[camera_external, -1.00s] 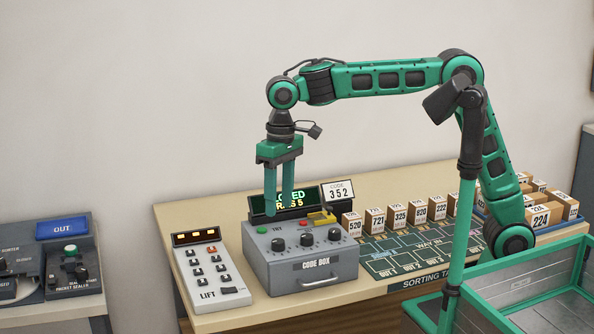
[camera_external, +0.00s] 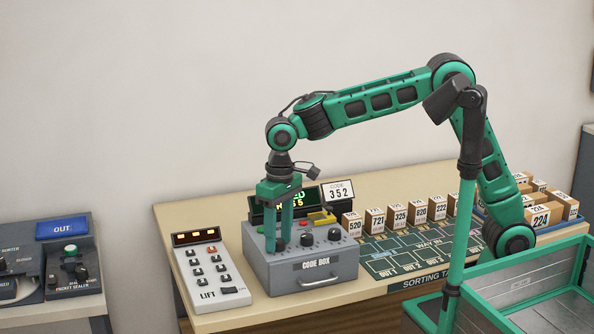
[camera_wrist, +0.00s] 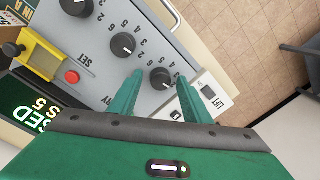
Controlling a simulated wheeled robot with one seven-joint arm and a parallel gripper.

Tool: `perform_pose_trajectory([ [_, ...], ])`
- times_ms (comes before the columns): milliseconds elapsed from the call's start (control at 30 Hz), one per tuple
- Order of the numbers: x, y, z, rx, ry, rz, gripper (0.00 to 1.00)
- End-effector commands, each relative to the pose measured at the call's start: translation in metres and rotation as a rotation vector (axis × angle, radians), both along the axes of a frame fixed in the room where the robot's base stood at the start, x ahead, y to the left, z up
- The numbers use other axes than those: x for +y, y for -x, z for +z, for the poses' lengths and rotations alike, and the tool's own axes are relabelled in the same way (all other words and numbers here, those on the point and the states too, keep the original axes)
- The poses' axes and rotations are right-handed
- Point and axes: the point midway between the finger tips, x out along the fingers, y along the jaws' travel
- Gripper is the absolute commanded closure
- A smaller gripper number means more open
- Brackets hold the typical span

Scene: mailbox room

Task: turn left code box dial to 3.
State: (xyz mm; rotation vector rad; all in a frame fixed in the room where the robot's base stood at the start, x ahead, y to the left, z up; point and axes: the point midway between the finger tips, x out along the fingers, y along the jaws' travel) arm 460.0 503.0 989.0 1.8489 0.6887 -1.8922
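The grey code box (camera_external: 342,268) stands on the counter with a row of three black dials on top. Its left dial (camera_wrist: 160,78), nearest the lift panel, has a white pointer mark whose exact number I cannot read. My gripper (camera_external: 279,248) points straight down over this dial. In the wrist view the fingertips (camera_wrist: 160,76) stand apart on either side of the dial, with small gaps showing. The middle dial (camera_external: 306,239) and right dial (camera_external: 334,234) are clear of the fingers.
The lit display (camera_external: 300,198) behind the box is partly hidden by my gripper. A card reading 352 (camera_external: 339,191) stands beside it. The lift panel (camera_external: 209,268) is close on the left. A red button (camera_wrist: 72,77) and a yellow part (camera_wrist: 38,58) sit behind the dials.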

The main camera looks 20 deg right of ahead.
Motion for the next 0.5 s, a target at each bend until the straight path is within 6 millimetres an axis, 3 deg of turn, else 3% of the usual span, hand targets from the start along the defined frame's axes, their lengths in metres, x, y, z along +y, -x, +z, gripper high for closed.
perform_pose_trajectory([
  [33, 0.0, 0.0, 0.0002, 0.0, 0.0, 0.0, 0.68],
  [167, -0.0001, -0.0001, 0.0003, 0.0, 0.0, 0.0, 0.97],
  [500, -0.0004, -0.001, 0.0004, 0.0, 0.0, 0.038, 0.97],
])
